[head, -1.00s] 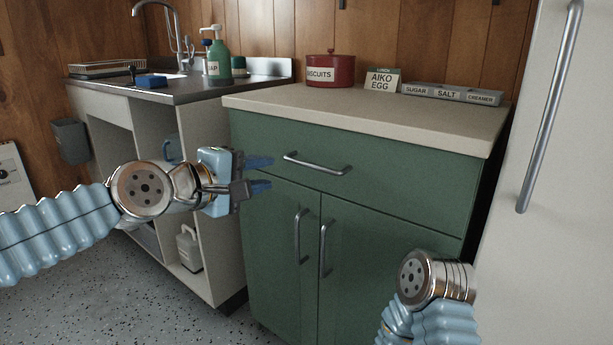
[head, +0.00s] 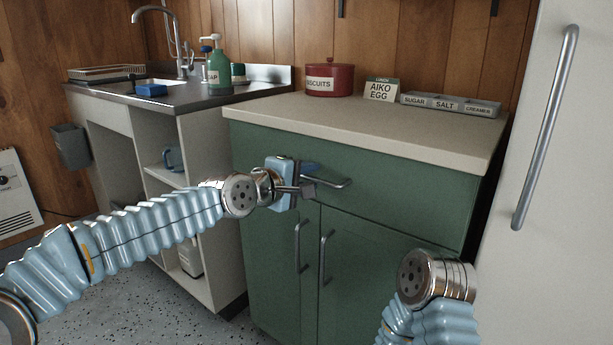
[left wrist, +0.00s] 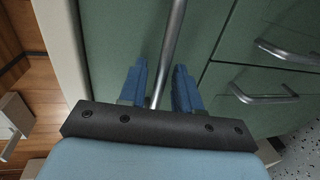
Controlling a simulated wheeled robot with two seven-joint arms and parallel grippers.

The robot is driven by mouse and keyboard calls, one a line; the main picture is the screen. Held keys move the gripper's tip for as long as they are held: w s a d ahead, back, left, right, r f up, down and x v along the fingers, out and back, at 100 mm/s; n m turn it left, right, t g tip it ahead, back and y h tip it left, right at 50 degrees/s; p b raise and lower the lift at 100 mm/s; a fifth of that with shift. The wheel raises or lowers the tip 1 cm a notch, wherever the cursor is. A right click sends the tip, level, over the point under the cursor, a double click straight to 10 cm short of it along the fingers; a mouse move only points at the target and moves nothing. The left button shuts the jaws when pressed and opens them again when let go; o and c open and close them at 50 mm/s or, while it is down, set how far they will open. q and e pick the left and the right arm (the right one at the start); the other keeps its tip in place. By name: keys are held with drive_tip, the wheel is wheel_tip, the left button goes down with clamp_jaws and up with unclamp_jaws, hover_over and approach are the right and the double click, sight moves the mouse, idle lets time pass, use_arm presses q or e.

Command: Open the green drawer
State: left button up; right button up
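The green drawer (head: 405,195) is the wide top front of the green cabinet, and it looks shut. Its metal bar handle (head: 342,183) is partly hidden by my left gripper (head: 309,179), which is at the handle's left part. In the left wrist view the bar (left wrist: 173,48) runs between the two blue fingers of my left gripper (left wrist: 160,85). The fingers are apart, with a gap to the bar on both sides. My right arm's wrist shows at the lower right of the head view, but its gripper is not seen.
Two cabinet doors with upright handles (head: 325,258) are below the drawer. A tall white door (head: 550,190) stands close on the right.

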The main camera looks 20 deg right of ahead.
use_arm(q)
drive_tip(key=shift+c, duration=0.3)
clamp_jaws()
drive_tip(key=shift+a, duration=0.1)
use_arm(e)
drive_tip(key=shift+f, duration=0.1)
